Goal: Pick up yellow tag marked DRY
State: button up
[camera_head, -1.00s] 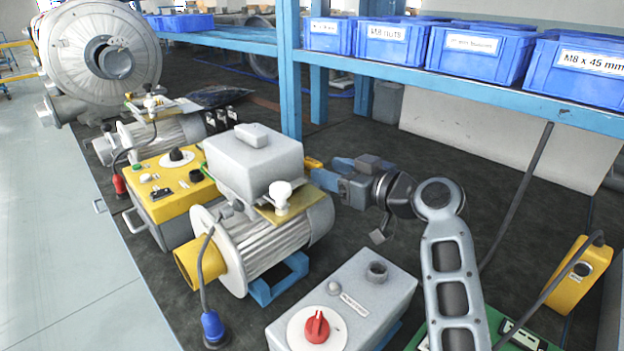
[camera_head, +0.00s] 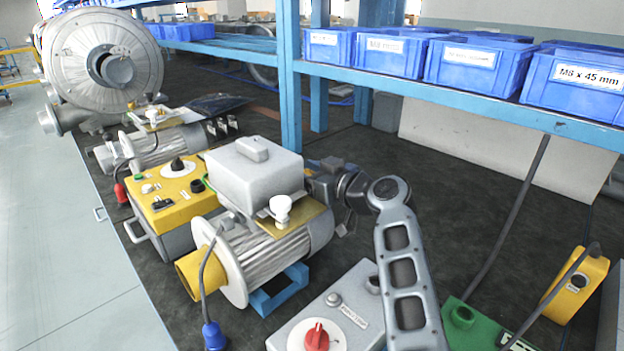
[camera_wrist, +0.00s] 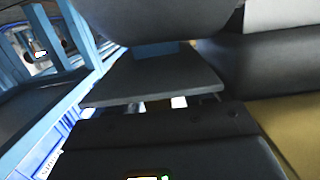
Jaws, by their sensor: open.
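I cannot make out a yellow tag marked DRY in either view, and no such lettering is legible. My gripper (camera_head: 326,182) is behind the right side of the grey box on top of the motor in the head view. Its fingertips are hidden there. In the wrist view dark gripper parts (camera_wrist: 150,80) fill the middle, and I see nothing held. A plain yellow-brown surface (camera_wrist: 298,125) lies close at the lower right of the wrist view.
A yellow control box (camera_head: 170,190) stands left. Blue bins (camera_head: 465,62) sit on a blue shelf (camera_head: 440,92).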

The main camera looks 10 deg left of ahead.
grip_shut()
jog(key=shift+r, duration=0.1)
dwell(0.4)
